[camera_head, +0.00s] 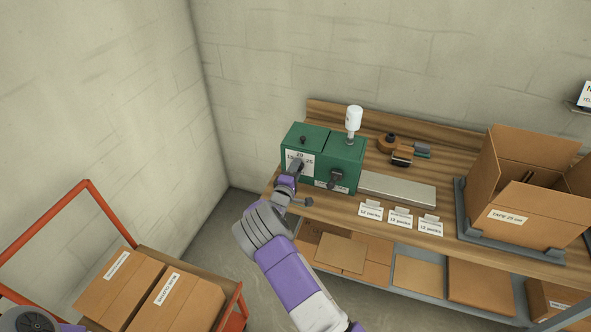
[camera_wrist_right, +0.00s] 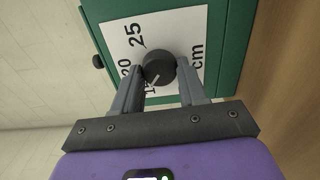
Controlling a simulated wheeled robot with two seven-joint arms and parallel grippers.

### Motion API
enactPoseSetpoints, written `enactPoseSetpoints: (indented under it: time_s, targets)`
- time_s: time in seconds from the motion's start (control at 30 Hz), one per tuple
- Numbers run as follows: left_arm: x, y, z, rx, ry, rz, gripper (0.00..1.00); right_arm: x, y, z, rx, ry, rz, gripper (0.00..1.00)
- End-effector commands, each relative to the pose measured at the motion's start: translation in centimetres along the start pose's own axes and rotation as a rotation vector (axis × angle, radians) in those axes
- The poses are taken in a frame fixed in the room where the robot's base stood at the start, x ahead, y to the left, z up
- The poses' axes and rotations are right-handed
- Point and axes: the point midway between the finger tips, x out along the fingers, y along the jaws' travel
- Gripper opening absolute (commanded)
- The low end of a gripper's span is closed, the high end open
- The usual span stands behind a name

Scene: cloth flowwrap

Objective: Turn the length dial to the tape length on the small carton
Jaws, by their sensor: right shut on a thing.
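The green tape machine (camera_head: 325,146) stands at the left end of the bench. Its black length dial (camera_wrist_right: 158,66) sits on a white plate (camera_wrist_right: 175,28) marked 15, 20, 25 and cm. My right gripper (camera_head: 296,168) is at the dial, its two fingers closed on either side of the knob in the right wrist view. The dial's pale pointer line appears to face the 15, partly hidden by a finger. An open carton (camera_head: 510,205) at the right of the bench has a label that seems to read TAPE 20 cm. My left gripper is out of view.
A white bottle (camera_head: 353,118) stands on the machine. A tape dispenser (camera_head: 390,145), a metal plate (camera_head: 398,189) and three white cards (camera_head: 400,218) are on the bench. A red trolley (camera_head: 90,195) with two closed cartons stands at lower left. Flat cardboard lies on the shelf below.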

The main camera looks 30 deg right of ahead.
Motion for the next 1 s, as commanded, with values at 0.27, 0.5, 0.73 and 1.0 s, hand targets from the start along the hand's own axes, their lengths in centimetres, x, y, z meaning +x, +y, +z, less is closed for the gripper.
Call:
enactPoseSetpoints:
  time_s: [0.27, 0.5, 0.73, 1.0]
  targets:
    - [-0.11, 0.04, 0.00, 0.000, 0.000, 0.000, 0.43, -0.02, -0.10, 0.03, -0.134, 0.000, -0.001, 0.11]
    - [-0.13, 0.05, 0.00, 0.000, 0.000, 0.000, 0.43, -0.02, -0.12, 0.02, -0.179, 0.000, -0.001, 0.11]
    - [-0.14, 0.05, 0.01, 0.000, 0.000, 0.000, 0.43, -0.02, -0.13, 0.03, -0.185, 0.000, -0.001, 0.11]
    - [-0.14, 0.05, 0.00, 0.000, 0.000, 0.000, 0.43, -0.02, -0.14, 0.03, -0.185, 0.000, -0.001, 0.54]
